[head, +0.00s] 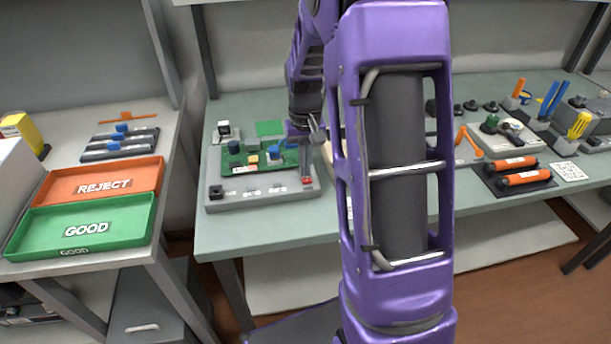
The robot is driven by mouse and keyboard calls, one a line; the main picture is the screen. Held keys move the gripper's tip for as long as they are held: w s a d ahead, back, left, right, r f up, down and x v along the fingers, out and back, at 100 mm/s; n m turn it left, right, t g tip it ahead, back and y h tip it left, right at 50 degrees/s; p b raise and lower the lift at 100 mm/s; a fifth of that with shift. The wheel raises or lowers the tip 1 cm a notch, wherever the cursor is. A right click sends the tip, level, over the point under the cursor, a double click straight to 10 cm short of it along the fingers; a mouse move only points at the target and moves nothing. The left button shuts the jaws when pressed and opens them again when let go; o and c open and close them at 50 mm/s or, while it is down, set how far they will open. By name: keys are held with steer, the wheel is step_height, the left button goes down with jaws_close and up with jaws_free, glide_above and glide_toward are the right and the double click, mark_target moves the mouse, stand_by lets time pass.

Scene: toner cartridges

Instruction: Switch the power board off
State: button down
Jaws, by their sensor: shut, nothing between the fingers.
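The power board is a grey base (240,204) with a green circuit board (235,160) on it, at the near left of the middle table in the head view. A small red switch (307,181) sits at the base's front right corner; whether it is on or off is too small to tell. My gripper (305,171) points down at the board's right side, shut and empty. Its dark fingertips are just above or at the red switch; I cannot tell whether they touch it.
My purple arm hides the middle of the table. To the right lie orange cartridges (523,178) on a dark mat and several tools.

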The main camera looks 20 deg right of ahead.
step_height(320, 180, up, 7)
steer(key=p, duration=0.5)
steer(key=shift+f, duration=0.1)
stand_by(0.4)
